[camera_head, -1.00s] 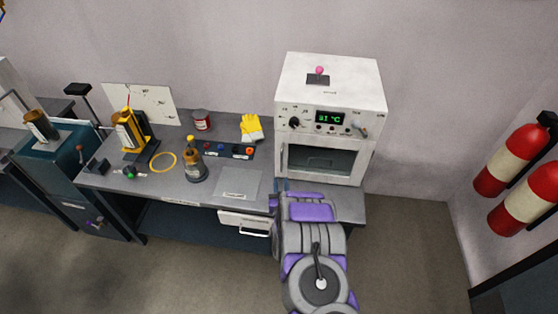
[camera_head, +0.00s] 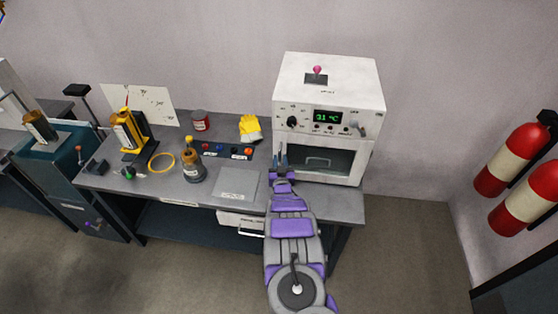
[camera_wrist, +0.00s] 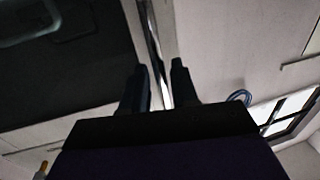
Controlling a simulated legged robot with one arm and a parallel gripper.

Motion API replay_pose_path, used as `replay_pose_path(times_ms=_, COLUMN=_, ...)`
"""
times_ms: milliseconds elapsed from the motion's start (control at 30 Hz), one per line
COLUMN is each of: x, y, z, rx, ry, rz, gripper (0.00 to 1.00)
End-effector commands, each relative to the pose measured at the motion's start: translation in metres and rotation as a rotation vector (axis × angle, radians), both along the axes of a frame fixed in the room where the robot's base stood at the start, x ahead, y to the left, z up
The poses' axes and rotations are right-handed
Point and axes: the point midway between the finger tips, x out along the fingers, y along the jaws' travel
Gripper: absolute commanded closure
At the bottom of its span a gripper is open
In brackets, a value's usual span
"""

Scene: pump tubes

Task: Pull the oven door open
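The white oven (camera_head: 352,92) stands on the right end of the grey bench. Its door (camera_head: 340,178) is closed, with a dark window (camera_head: 335,160). The dark window also shows at upper left in the wrist view (camera_wrist: 75,75).
The bench (camera_head: 345,208) holds an amber bottle (camera_head: 193,170), a yellow glove (camera_head: 249,127), a red jar (camera_head: 201,121) and a grey plate (camera_head: 237,184) left of the oven. A drawer (camera_head: 228,219) is below. Fire extinguishers (camera_head: 511,158) hang at right. The floor in front is clear.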

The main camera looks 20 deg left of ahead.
Motion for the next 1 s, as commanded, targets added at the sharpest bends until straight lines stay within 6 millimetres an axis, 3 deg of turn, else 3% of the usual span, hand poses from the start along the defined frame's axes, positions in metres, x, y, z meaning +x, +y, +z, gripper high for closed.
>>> replay_pose_path(times_ms=500, x=0.0075, y=0.0080, z=-0.0004, rx=-0.002, ry=-0.002, rz=0.001, gripper=0.72)
replay_pose_path(times_ms=800, x=0.0073, y=0.0064, z=0.0013, rx=0.001, ry=-0.003, rz=0.002, gripper=1.00)
replay_pose_path(times_ms=1000, x=0.0074, y=0.0072, z=0.0018, rx=0.001, ry=-0.004, rz=0.001, gripper=1.00)
